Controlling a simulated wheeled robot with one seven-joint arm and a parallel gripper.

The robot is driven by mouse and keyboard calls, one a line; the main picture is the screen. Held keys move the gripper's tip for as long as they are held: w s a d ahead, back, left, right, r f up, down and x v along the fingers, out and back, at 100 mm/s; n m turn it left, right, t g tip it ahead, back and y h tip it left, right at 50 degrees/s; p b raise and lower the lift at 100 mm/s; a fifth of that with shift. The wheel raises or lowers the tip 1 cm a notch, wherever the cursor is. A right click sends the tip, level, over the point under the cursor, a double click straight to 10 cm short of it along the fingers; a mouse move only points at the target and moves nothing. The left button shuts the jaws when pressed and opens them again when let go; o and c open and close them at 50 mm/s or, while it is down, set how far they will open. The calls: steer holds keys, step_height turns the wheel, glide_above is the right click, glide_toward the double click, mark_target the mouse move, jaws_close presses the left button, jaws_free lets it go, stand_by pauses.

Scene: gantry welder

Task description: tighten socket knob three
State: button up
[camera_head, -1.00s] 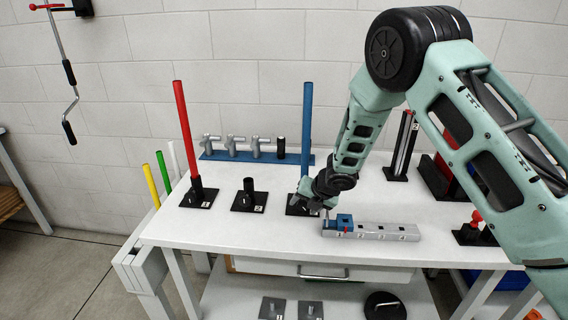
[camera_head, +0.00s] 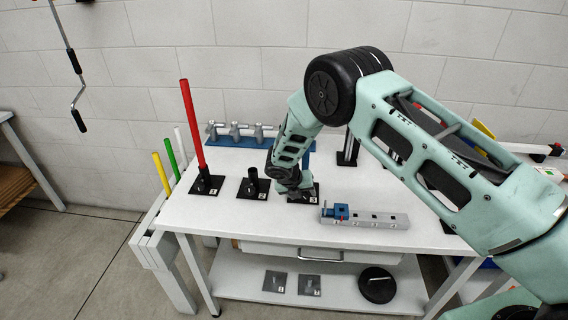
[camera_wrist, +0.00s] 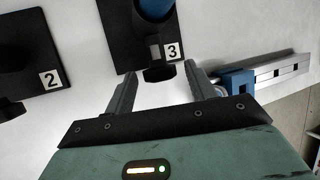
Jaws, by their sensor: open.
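Socket three is a black socket on a black square base (camera_wrist: 125,40) marked 3. A blue pole (camera_wrist: 153,8) stands in it. Its dark knob (camera_wrist: 158,73) sticks out toward my gripper in the wrist view. My gripper (camera_wrist: 160,70) is open, with one finger on each side of the knob; I cannot tell whether either finger touches it.
Socket two (camera_head: 252,186) is empty, left of socket three. A red pole (camera_head: 192,125) stands in socket one, farther left. A grey rail with a blue block (camera_head: 341,211) lies front right. A blue rack with grey T-shaped pieces (camera_head: 235,131) stands behind.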

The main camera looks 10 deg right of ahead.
steer(key=b+v, duration=0.4)
steer(key=v, duration=1.3)
steer(key=shift+r+b, duration=0.25)
steer(key=shift+b, duration=0.05)
